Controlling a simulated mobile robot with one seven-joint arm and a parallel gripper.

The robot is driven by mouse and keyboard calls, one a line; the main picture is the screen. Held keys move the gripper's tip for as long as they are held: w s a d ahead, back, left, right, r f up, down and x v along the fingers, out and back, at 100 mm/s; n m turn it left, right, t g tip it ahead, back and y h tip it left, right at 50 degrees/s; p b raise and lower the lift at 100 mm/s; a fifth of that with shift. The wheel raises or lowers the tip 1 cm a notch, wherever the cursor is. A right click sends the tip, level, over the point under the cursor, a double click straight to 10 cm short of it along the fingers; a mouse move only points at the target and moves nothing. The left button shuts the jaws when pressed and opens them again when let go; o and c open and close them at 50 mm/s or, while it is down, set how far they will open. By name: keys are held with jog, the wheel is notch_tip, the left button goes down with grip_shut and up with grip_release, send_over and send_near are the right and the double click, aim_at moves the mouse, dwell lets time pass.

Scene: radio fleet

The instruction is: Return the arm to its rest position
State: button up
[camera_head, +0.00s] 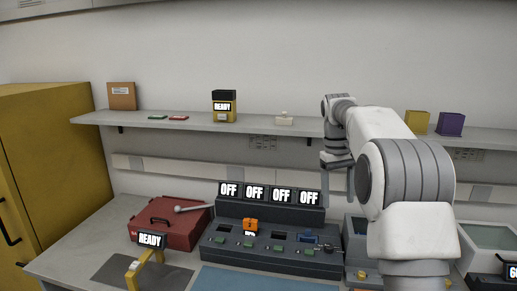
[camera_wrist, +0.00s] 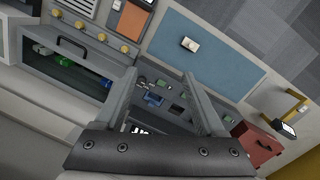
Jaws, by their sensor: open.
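My arm (camera_head: 400,185) rises at the right of the head view, with my gripper (camera_head: 337,178) hanging down in front of the wall below the shelf. In the wrist view my gripper (camera_wrist: 160,76) has its two fingers spread wide, with nothing held between them. Beyond the fingers lies the dark charging dock (camera_head: 225,252), well apart from them. An orange unit (camera_head: 251,226) stands in the dock, and a blue unit (camera_head: 308,237) sits towards its right; the blue unit also shows between the fingers in the wrist view (camera_wrist: 153,99).
The shelf (camera_head: 180,127) holds several small boxes behind my arm. A red toolbox (camera_head: 170,224) and a yellow stand (camera_head: 146,262) are left of the dock. A blue mat (camera_wrist: 220,57) bears a small white device (camera_wrist: 190,44). An open-fronted bin (camera_wrist: 65,66) holds green and blue items.

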jog(key=s+a+r+m+t, duration=0.15)
jog(key=s+r, duration=0.25)
jog(key=s, duration=0.4)
jog(key=s+a+r+n+t, duration=0.1)
jog(key=s+a+r+t, duration=0.15)
jog(key=s, duration=0.45)
jog(key=s+a+f+m+t, duration=0.1)
jog(key=s+f, duration=0.2)
jog(key=s, duration=0.6)
jog(key=s+a+f+m+t+y, duration=0.1)
jog(key=s+f, duration=0.2)
jog(key=s, duration=0.6)
jog(key=shift+s+a+f, duration=0.15)
jog(key=shift+f, duration=0.1)
